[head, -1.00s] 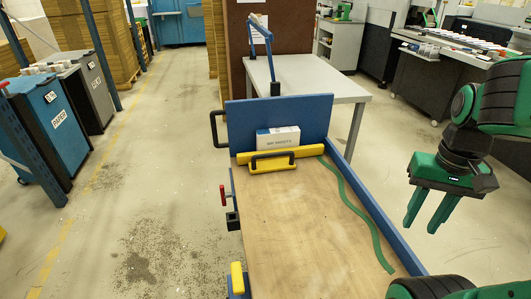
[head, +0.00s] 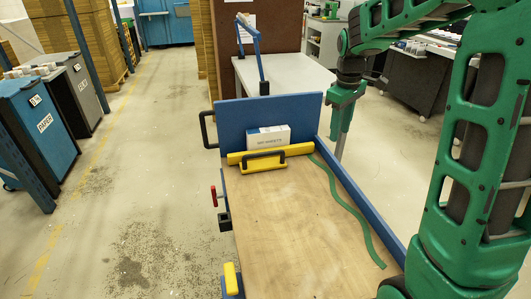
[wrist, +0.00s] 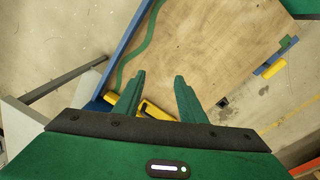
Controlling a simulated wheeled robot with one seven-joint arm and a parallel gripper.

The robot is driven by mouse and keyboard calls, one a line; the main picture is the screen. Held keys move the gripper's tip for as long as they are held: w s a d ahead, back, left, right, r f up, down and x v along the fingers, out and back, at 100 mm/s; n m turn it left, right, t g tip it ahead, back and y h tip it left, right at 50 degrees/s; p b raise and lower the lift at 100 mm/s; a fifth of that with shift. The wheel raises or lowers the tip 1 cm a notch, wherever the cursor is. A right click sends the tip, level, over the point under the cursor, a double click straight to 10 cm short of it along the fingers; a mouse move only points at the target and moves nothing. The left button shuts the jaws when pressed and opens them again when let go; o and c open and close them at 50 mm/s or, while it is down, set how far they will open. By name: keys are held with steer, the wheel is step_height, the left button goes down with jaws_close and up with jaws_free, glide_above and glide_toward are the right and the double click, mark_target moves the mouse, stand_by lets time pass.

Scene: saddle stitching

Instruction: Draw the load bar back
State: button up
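My gripper (head: 338,148) is to the right of the bar, beyond the cart's blue side rail, fingers pointing down and empty. In the wrist view my gripper (wrist: 159,76) has its fingers apart. The load bar (wrist: 154,110) shows there partly, behind and between the fingers; the gripper body hides the rest.
A green strap (head: 347,208) lies loose along the deck's right side. A blue rail (head: 365,197) edges that side. A yellow block (head: 231,275) and red-handled clamp (head: 213,195) are at the left edge. A grey table (head: 290,72) stands behind the cart.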

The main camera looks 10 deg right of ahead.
steer(key=w+a+f+n, duration=0.3)
steer(key=w+a, duration=0.1)
steer(key=w, duration=0.4)
steer(key=w+a+f+n, duration=0.3)
steer(key=w+f+n, duration=0.1)
steer(key=w, duration=0.5)
steer(key=n+t+y, duration=0.1)
steer(key=n, duration=0.4)
glide_toward(264, 153)
steer(key=f, duration=0.2)
steer(key=w+f, duration=0.1)
steer(key=f, duration=0.2)
steer(key=w+f, duration=0.1)
steer(key=f, duration=0.2)
steer(key=shift+f, duration=0.2)
